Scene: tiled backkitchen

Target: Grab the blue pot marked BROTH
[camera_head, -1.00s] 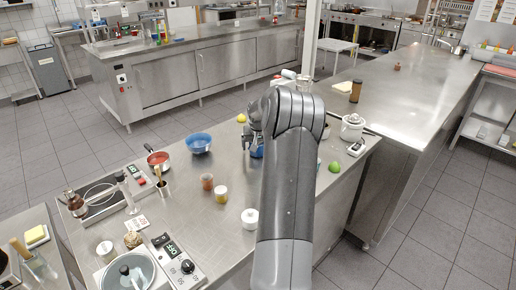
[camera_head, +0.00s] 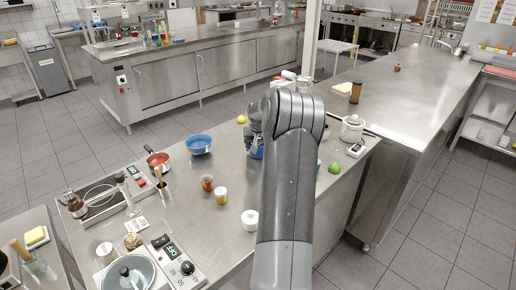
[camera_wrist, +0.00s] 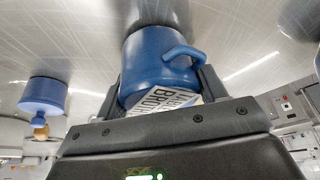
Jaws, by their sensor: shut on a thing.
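The blue pot marked BROTH (camera_wrist: 158,58) is between the fingers of my gripper (camera_wrist: 160,93) in the wrist view. Its curved handle is to the right, and a white label with dark letters shows near the palm, partly cut off. The fingers are shut on the pot, one on each side. In the head view only a small blue part of the pot (camera_head: 257,151) shows left of my arm, above the steel counter (camera_head: 215,240). My arm hides most of the gripper there. I cannot tell whether the pot touches the counter.
A blue bowl (camera_head: 198,145) and a red pan (camera_head: 158,160) stand to the left. Small cups (camera_head: 221,195) are nearer. A white lidded pot (camera_head: 352,128) and a green fruit (camera_head: 334,168) are to the right. Another blue container (camera_wrist: 43,92) shows in the wrist view.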

